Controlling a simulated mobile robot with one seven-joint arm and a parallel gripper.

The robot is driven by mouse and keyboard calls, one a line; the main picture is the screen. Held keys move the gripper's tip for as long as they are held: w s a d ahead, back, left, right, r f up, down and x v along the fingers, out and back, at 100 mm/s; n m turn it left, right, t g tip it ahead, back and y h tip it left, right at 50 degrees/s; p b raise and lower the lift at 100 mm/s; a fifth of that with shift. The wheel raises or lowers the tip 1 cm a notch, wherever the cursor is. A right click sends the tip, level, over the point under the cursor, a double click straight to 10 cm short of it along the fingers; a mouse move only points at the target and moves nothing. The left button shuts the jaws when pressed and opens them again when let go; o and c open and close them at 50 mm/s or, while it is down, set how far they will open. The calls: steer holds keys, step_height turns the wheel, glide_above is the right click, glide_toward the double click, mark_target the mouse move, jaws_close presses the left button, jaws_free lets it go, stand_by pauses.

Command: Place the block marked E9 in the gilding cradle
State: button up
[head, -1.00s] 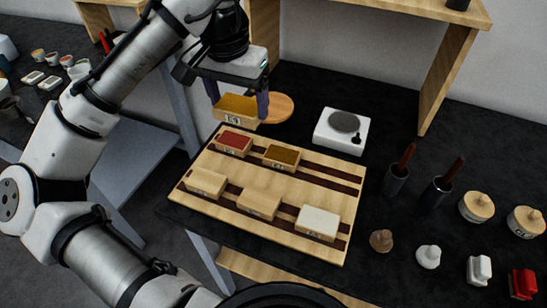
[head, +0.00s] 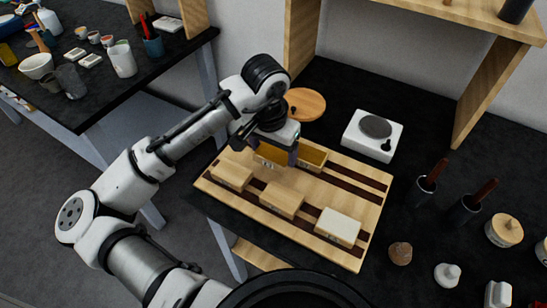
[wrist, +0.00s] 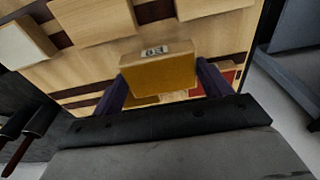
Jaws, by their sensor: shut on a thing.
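My gripper (head: 274,150) is shut on a block (head: 267,157) with an ochre-gold top and pale wood sides. In the wrist view the same block (wrist: 158,75) sits between two dark fingers (wrist: 162,88), with a small label on its side that seems to read E9 upside down. It is held over the wooden board with dark strips (head: 345,245), which may be the gilding cradle. A second ochre-topped block (head: 313,157) stands just right of my gripper. A red-topped block shows partly below the held block in the wrist view (wrist: 230,76); my gripper hides it in the head view.
Plain blocks (head: 232,177) (head: 282,201) and a white-topped block (head: 338,226) line the board's front. Behind are a round wooden disc (head: 305,104) and a white hotplate-like device (head: 372,135). Handled tools in dark cups (head: 427,187) stand at right.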

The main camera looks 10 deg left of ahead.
mark_target(273, 155)
steer(key=shift+f, duration=1.95)
steer(key=shift+f, duration=0.15)
steer(key=o, duration=1)
